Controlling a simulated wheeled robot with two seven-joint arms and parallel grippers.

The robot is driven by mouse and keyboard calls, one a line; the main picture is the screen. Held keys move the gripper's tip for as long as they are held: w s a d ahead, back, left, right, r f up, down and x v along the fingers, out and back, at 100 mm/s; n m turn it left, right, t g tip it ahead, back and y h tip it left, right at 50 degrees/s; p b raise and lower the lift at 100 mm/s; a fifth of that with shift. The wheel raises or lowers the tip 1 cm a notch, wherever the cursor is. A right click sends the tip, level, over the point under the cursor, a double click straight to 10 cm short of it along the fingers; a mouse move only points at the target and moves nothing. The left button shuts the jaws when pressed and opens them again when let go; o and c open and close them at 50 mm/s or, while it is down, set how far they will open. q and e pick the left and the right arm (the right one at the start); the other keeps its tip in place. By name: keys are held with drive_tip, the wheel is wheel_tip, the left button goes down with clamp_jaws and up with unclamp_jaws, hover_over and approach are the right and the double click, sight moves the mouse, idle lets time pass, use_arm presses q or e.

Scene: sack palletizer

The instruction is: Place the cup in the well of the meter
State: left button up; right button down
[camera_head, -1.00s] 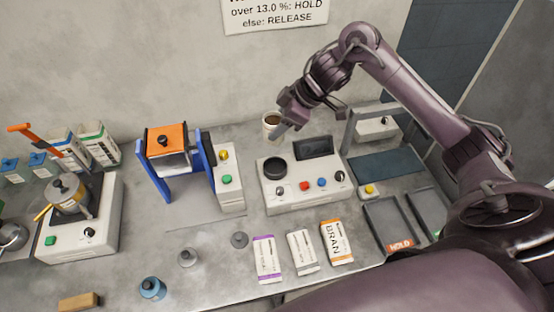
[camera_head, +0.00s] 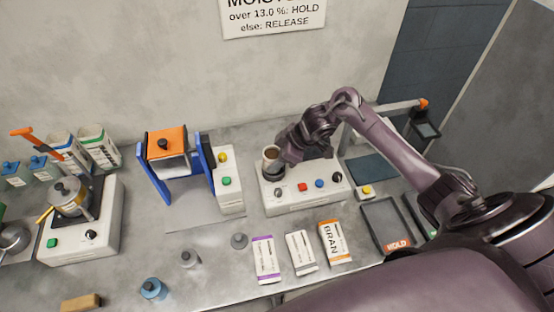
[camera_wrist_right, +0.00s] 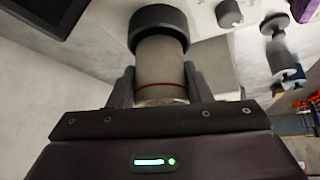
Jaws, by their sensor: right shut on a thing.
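The beige cup (camera_head: 270,153), filled with something brown, is upright at the meter's black round well (camera_head: 266,174). My right gripper (camera_head: 280,155) is shut on the cup from its right side. In the right wrist view, the cup (camera_wrist_right: 160,62) with a red line sits between the two fingers of the gripper (camera_wrist_right: 157,88). Its far end meets the black ring of the well (camera_wrist_right: 158,20); I cannot tell how deep it sits. The white meter (camera_head: 305,199) has coloured buttons, and my arm covers much of its screen. My left gripper is not in view.
Three labelled packets, including the BRAN one (camera_head: 334,243), lie in front of the meter. A blue-framed device with an orange top (camera_head: 166,142) stands to the left. A HOLD tray (camera_head: 385,220) and a dark blue mat (camera_head: 371,169) are on the right.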

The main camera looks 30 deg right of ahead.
drive_tip(key=c, duration=1.1)
unclamp_jaws()
drive_tip(key=shift+s+f, duration=0.5)
drive_tip(key=shift+f, duration=0.4)
drive_tip(key=shift+o, duration=1.1)
drive_tip(key=shift+w+f, duration=0.1)
drive_tip(key=shift+w, duration=0.05)
drive_tip(key=shift+o, duration=0.8)
drive_tip(key=shift+w+d, duration=0.1)
drive_tip(key=shift+r, duration=0.35)
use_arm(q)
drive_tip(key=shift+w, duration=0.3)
use_arm(e)
drive_tip(key=shift+w+r, duration=0.2)
drive_tip(key=shift+w, duration=0.1)
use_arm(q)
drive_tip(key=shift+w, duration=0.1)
use_arm(e)
drive_tip(key=shift+w+f, duration=0.15)
drive_tip(key=shift+f, duration=0.05)
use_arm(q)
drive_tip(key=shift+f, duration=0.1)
use_arm(e)
drive_tip(key=shift+r, duration=0.1)
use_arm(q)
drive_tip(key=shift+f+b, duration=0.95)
use_arm(e)
drive_tip(key=v, duration=1.2)
